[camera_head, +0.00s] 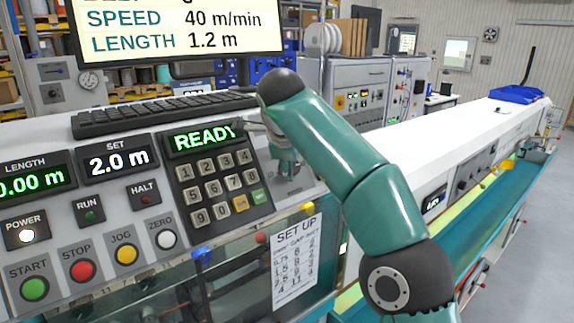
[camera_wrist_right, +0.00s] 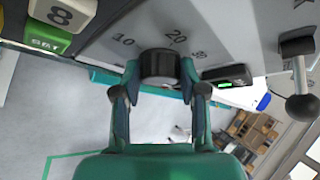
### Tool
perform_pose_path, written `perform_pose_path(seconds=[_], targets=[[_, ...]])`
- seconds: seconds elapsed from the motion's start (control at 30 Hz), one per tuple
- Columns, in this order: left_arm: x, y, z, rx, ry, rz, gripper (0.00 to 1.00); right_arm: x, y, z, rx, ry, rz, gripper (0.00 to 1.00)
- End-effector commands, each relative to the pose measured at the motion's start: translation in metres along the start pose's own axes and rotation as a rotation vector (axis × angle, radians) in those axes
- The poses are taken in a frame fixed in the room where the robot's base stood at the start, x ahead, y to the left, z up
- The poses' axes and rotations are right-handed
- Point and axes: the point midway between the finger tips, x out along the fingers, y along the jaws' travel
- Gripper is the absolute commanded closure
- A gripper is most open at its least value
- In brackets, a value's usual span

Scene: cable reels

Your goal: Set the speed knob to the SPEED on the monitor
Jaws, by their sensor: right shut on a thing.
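The monitor (camera_head: 178,27) in the head view reads SPEED 40 m/min and LENGTH 1.2 m. In the right wrist view, the dark round speed knob (camera_wrist_right: 157,64) stands on a grey panel with scale marks 10, 20 and a partly blurred 30 around it. My right gripper (camera_wrist_right: 160,80) has one finger on each side of the knob and is shut on it. The knob's pointer cannot be made out. In the head view my right gripper (camera_head: 287,163) is beside the keypad, and my arm hides the knob. My left gripper is not in view.
Left of my right gripper are the keypad (camera_head: 213,180), the READY display and a SET display (camera_head: 116,159) reading 2.0 m. START, STOP, JOG and ZERO buttons line the front. A ball-ended lever (camera_wrist_right: 301,88) stands right of the knob in the wrist view.

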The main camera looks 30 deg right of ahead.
Motion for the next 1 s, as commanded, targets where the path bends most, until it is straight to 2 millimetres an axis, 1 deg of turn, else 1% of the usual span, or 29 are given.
perform_pose_path(seconds=[0.03,0.4,0.43,0.57,0.87,1.0], targets=[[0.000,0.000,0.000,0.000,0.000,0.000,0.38,0.003,0.002,-0.002,0.003,0.010,0.011,0.93],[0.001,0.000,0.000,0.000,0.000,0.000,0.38,0.003,0.003,-0.002,0.004,0.011,0.015,0.93],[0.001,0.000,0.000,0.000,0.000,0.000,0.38,0.004,0.003,-0.002,0.004,0.011,0.015,0.55],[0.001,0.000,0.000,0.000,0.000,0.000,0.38,0.003,0.003,-0.002,0.004,0.009,0.013,0.33],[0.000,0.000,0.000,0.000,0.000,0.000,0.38,0.001,0.001,-0.001,0.004,0.004,0.009,0.33],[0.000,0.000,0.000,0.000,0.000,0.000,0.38,-0.007,0.001,0.000,0.004,0.002,0.007,0.33]])
